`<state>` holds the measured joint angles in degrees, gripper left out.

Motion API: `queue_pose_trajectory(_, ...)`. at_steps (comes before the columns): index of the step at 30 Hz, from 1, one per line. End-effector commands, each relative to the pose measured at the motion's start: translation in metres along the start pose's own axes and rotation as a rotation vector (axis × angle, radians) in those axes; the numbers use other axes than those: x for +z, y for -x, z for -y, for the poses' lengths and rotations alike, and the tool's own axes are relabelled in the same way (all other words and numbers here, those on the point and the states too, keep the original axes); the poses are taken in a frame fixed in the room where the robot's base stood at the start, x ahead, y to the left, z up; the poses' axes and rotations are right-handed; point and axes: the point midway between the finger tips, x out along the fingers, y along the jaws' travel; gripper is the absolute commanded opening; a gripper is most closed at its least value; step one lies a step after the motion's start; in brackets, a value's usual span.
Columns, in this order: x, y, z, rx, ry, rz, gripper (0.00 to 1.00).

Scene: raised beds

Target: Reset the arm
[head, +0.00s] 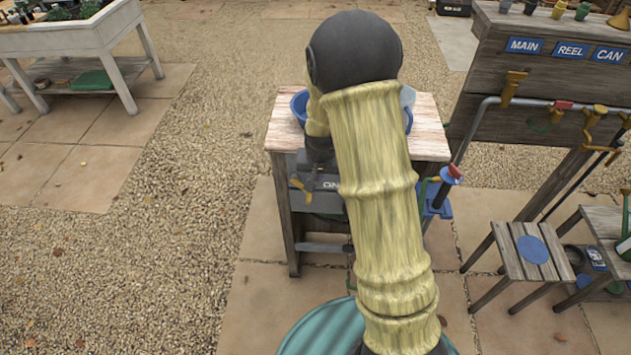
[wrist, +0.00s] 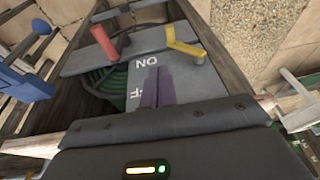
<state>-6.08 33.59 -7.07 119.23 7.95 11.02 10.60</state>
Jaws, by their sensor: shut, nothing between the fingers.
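My arm rises through the middle of the head view and bends over a small wooden bench (head: 430,142). My gripper (head: 314,178) points down at the bench's front, partly hidden by my arm. In the wrist view its two dark fingers (wrist: 151,88) are together with nothing between them. They lie in front of a grey panel (wrist: 185,86) with white ON and OFF lettering, upside down there. I cannot tell whether they touch it. A yellow lever (wrist: 184,47) and a red lever (wrist: 104,42) sit on the panel's assembly.
A blue basin (head: 299,103) stands on the bench, partly hidden by my arm. A wooden rack with a MAIN sign (head: 524,45) and a stool (head: 508,252) stand to the right. A planter table (head: 75,38) is at upper left. Gravel at left is open.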

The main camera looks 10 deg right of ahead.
Motion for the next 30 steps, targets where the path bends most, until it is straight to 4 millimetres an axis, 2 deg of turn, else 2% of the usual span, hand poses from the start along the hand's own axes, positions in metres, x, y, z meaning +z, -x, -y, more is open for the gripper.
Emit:
queue_pose_trajectory(3,0.0,0.015,-0.002,0.0,0.0,-0.001,0.0)
queue_pose_trajectory(6,0.0,0.02,-0.003,0.001,-0.001,0.001,0.0)
queue_pose_trajectory(23,0.001,0.023,-0.003,-0.001,0.003,0.001,0.0)
queue_pose_trajectory(26,0.005,0.036,-0.004,-0.005,0.014,0.003,0.0)
queue_pose_trajectory(30,0.023,0.076,-0.01,-0.017,0.055,0.015,0.0)
